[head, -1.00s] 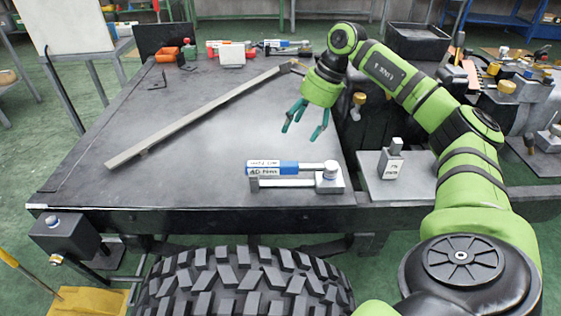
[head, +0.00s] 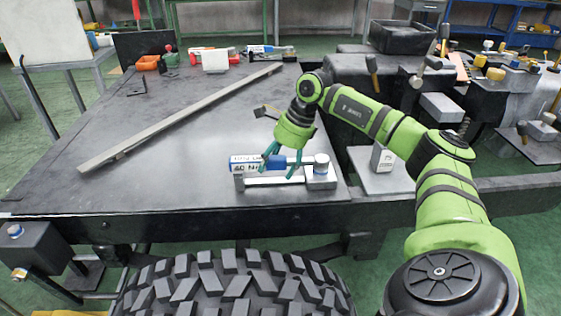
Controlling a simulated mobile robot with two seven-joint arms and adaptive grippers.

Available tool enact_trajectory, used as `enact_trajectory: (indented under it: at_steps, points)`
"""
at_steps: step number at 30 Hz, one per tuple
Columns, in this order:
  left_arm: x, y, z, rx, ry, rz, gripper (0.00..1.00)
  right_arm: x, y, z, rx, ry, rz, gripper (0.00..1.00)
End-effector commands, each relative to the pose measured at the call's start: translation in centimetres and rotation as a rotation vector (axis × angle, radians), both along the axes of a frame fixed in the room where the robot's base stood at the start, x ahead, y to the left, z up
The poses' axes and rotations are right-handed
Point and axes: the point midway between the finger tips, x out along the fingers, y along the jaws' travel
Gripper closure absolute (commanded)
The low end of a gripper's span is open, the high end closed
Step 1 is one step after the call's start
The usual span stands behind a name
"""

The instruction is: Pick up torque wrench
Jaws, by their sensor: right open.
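The torque wrench (head: 246,163) has a blue and white labelled handle and a metal shaft ending in a round head at the right. It lies along a low grey holder (head: 262,182) near the front right of the dark table. My right gripper (head: 280,163) points down with its teal fingers open, right at the wrench where the handle meets the shaft. The fingers cover part of the wrench; I cannot tell whether they touch it. My left gripper is not in view.
A long metal bar (head: 180,118) lies diagonally across the table (head: 150,190). A grey block (head: 382,158) stands on a plate to the right. A large tire (head: 235,285) is in front.

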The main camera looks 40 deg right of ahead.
Motion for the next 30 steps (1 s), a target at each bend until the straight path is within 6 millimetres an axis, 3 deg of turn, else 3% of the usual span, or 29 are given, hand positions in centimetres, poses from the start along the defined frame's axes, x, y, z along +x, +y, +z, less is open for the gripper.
enact_trajectory:
  at_steps: [8,9,12,14,25,30]
  points:
    - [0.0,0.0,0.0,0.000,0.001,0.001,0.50,0.2,0.2,-0.6,0.000,-0.001,-0.001,0.31]
    - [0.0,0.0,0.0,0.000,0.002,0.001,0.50,0.2,0.2,-0.6,0.001,0.000,-0.001,0.39]
    - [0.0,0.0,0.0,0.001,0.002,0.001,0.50,0.2,0.2,-0.5,0.000,0.000,-0.001,0.79]
    - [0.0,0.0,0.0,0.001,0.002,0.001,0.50,0.1,0.2,-0.5,0.000,0.000,-0.001,1.00]
    - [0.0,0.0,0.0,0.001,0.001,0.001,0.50,0.2,0.2,-0.2,0.001,-0.005,-0.001,1.00]
    - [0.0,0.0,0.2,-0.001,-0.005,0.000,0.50,0.3,0.2,1.1,0.001,-0.008,-0.001,1.00]
